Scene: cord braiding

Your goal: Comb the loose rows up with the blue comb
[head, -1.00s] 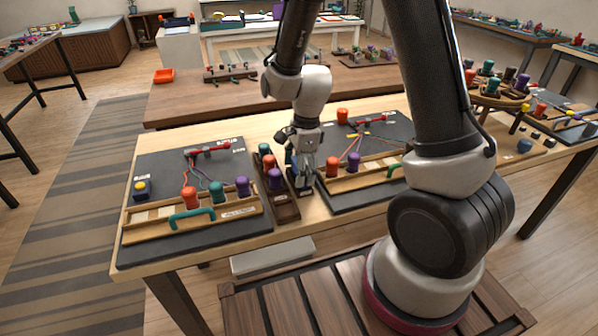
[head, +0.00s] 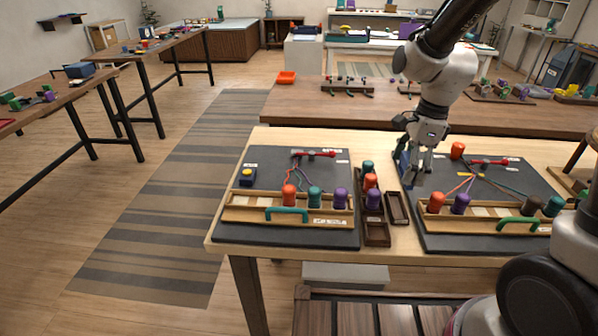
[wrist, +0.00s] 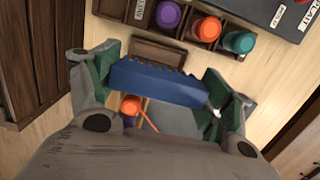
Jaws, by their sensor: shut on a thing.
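My gripper (head: 416,172) is shut on the blue comb (wrist: 165,84), gripping it at both ends in the wrist view, with its teeth toward the top of the picture. In the head view the comb (head: 402,166) hangs above the bench, between the two dark boards. The right board (head: 440,240) has several cords (head: 464,184) fanning from a red bar (head: 488,162) to red, purple, dark and green bobbins in a wooden rack (head: 478,222). Loose rows are too small to make out.
The left board (head: 240,232) carries another rack with red, teal and purple bobbins. A brown tray (head: 376,236) with several bobbins and a narrow empty tray (head: 398,208) stand between the boards.

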